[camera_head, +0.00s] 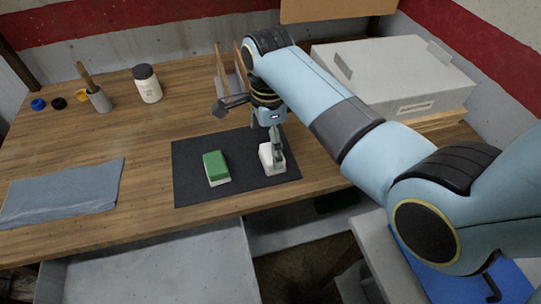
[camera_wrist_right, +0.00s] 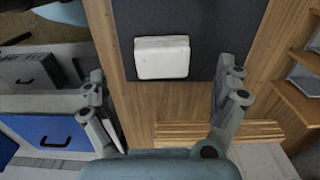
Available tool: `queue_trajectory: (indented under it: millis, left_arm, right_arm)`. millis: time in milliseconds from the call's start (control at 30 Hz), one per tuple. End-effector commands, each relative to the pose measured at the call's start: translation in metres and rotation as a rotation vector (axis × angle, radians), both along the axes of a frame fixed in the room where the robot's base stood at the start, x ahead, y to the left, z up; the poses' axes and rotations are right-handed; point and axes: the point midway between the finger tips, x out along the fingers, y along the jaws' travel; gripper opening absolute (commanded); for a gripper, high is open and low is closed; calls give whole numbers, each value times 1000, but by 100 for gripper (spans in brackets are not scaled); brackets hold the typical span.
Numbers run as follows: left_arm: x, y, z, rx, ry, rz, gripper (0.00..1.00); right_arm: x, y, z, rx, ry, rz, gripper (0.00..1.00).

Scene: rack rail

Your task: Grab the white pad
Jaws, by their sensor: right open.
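The white pad (camera_head: 267,161) is a small white block lying at the right part of the dark mat (camera_head: 243,190). It also shows in the right wrist view (camera_wrist_right: 161,57), at the upper middle on the mat. My right gripper (camera_head: 278,152) is open and points down at the white pad, covering part of it in the head view. In the right wrist view its two fingers (camera_wrist_right: 164,86) are spread wider than the pad, with nothing between them. Whether the fingertips reach the pad's level I cannot tell. My left gripper is not in view.
A green-topped block (camera_head: 216,164) with a white underside lies left on the mat. A blue-grey cloth (camera_head: 62,192) lies at the left front. A white jar (camera_head: 148,88) and a cup (camera_head: 98,100) stand behind. A large grey box (camera_head: 390,75) stands at the back right.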

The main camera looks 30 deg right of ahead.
Motion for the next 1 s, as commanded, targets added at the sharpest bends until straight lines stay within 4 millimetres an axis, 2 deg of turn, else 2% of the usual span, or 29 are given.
queue_trajectory:
  millis: [133, 333, 467, 633, 1000]
  left_arm:
    - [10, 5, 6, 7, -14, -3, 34]
    - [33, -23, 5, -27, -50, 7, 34]
    - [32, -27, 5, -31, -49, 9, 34]
    - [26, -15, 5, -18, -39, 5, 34]
    - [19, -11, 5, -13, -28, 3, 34]
  right_arm:
    - [-2, -5, -18, -3, 5, 0, 99]
    - [-2, -7, -47, -3, 1, 0, 99]
    - [-3, -7, -52, -3, 0, 1, 99]
    - [-3, -7, -51, -2, -1, 1, 98]
    - [-3, -7, -51, -2, -1, 1, 49]
